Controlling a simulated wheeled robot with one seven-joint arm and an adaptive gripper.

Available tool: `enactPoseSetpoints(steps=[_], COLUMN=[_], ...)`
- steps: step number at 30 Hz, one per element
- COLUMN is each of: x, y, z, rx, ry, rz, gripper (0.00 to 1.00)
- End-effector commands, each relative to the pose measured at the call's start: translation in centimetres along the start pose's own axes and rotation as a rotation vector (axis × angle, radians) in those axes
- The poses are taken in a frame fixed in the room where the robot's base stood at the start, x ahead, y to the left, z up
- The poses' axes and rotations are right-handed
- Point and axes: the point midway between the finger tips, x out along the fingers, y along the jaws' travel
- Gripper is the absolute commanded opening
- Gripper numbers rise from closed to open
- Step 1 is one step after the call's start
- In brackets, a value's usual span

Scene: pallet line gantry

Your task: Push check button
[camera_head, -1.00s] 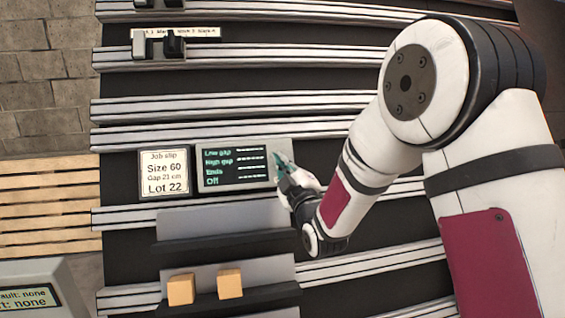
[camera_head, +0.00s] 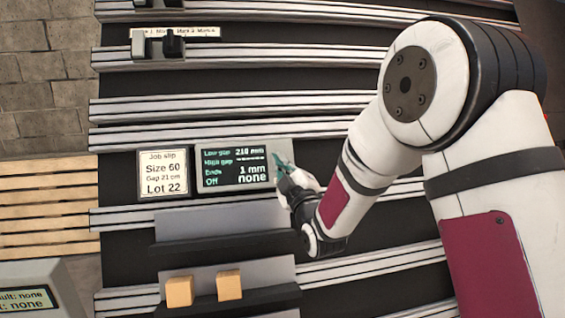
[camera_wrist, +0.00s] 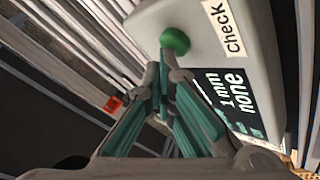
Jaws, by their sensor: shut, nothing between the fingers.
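The check box (camera_head: 272,152) is a grey panel in the middle of the head view. Its dark screen (camera_head: 236,168) reads Low gap 210 mm, Ends 1 mm and Off none; the High gap value is too small to read. In the wrist view, the green round check button (camera_wrist: 175,40) stands on the grey box (camera_wrist: 205,50), beside a white "check" label (camera_wrist: 224,28). My gripper (camera_wrist: 163,72) is shut and empty, its tips right at the button; I cannot tell whether they touch it. In the head view, my gripper (camera_head: 279,160) is at the box's right end and hides the button.
A job slip (camera_head: 163,174) reads Size 60, Gap 21 cm, Lot 22. Two wooden blocks (camera_head: 180,291) (camera_head: 229,286) sit on a grey ledge below. Pale rails cross the dark board. A grey console (camera_head: 40,285) stands at lower left. A small red item (camera_wrist: 113,104) shows in the wrist view.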

Motion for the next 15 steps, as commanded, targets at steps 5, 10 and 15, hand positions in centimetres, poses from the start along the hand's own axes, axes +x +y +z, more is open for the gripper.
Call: enactPoseSetpoints(steps=[5, 10, 15], x=[-0.2, -0.9, -1.3], y=[0.2, 0.6, 1.0], z=[-0.1, -0.6, -0.9], rx=[0.000, 0.000, 0.000], ry=[-0.001, -0.001, 0.000], rz=[0.000, -0.001, 0.000], gripper=[0.00, 0.00, 0.00])
